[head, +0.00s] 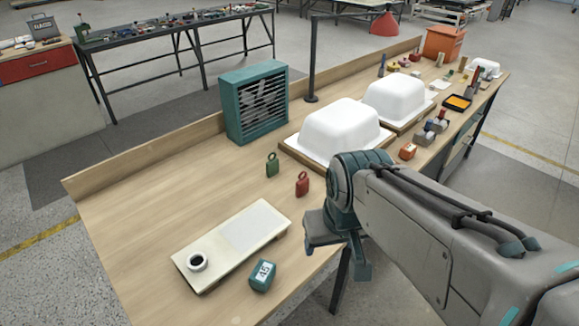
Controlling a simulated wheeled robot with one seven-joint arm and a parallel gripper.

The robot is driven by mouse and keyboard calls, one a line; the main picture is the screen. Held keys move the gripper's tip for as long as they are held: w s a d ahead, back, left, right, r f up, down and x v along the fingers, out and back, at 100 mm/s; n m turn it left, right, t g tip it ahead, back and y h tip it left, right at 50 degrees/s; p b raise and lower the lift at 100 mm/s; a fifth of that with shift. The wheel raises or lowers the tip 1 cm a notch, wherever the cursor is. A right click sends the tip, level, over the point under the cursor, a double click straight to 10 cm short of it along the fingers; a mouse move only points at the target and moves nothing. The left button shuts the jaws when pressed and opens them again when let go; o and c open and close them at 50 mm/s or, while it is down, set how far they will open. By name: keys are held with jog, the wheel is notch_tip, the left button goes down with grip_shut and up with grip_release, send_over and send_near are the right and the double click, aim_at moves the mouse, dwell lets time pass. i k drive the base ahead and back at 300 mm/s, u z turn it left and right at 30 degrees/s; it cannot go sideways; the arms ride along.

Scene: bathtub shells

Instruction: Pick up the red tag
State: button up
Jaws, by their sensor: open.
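The red tag (302,184) stands upright on the wooden workbench, with a small loop at its top. It is between the green tag (272,165) and my arm. My gripper (338,258) is open and empty, in front of and to the right of the red tag, over the bench's near edge. It is apart from the tag. Part of my gripper is hidden by its own wrist.
A pale board (235,240) with a white ring lies in front, beside a teal block (262,276) marked 45. A teal louvred box (255,101) and white tub shells (340,131) stand behind. The bench's left part is clear.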

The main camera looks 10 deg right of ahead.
aim_at(302, 186)
jog(key=k, duration=1.15)
jog(key=z, duration=0.75)
jog(key=i, duration=1.7)
jog(key=u, duration=0.7)
